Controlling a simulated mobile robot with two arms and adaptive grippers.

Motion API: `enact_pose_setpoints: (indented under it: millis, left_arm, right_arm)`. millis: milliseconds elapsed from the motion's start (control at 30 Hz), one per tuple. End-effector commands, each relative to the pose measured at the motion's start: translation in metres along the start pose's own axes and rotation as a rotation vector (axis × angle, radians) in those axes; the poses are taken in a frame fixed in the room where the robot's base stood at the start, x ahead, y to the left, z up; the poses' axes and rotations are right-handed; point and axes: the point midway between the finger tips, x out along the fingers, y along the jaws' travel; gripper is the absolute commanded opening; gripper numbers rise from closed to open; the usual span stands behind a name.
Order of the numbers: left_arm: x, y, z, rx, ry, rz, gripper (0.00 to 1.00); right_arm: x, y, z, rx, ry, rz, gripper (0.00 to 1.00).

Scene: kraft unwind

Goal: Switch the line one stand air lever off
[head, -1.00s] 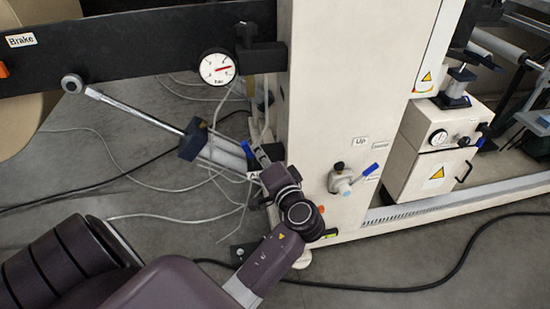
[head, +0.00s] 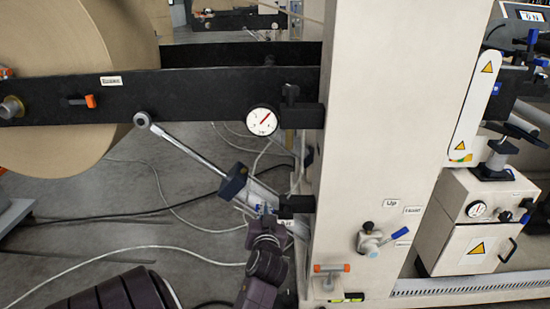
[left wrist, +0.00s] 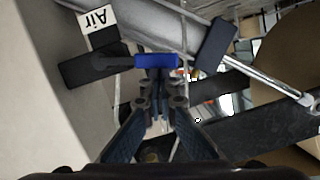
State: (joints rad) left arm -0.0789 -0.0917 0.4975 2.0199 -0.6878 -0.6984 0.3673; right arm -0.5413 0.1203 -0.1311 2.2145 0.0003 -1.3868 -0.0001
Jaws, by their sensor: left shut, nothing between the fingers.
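The air lever has a blue handle (left wrist: 156,61), seen in the left wrist view just past my fingertips. It sits beside a dark valve body (left wrist: 90,68) and a white "Air" label (left wrist: 98,20). In the head view the blue handle (head: 262,208) shows small at the stand's left side, partly hidden by my gripper. My left gripper (left wrist: 160,85) is shut and empty, its tips close against or touching the handle; I cannot tell which. In the head view my left gripper (head: 265,217) comes up from below. My right gripper is out of view.
A cylinder with a steel rod (head: 185,145) slants up left of the lever. A black arm (head: 210,95) with a pressure gauge (head: 262,121) runs above. A large kraft roll (head: 70,60) is upper left.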

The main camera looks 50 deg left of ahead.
Motion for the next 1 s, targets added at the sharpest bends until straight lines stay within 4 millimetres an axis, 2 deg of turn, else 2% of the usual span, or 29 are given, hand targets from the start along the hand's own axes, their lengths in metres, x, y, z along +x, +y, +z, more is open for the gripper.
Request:
enact_pose_setpoints:
  millis: [433,1000]
  left_arm:
    - [0.011,-0.009,0.02,-0.245,-0.003,0.061,0.0]
    - [0.012,-0.008,0.026,-0.289,-0.005,0.073,0.0]
  right_arm:
    - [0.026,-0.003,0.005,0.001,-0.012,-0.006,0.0]
    - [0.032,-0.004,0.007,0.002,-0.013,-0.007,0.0]
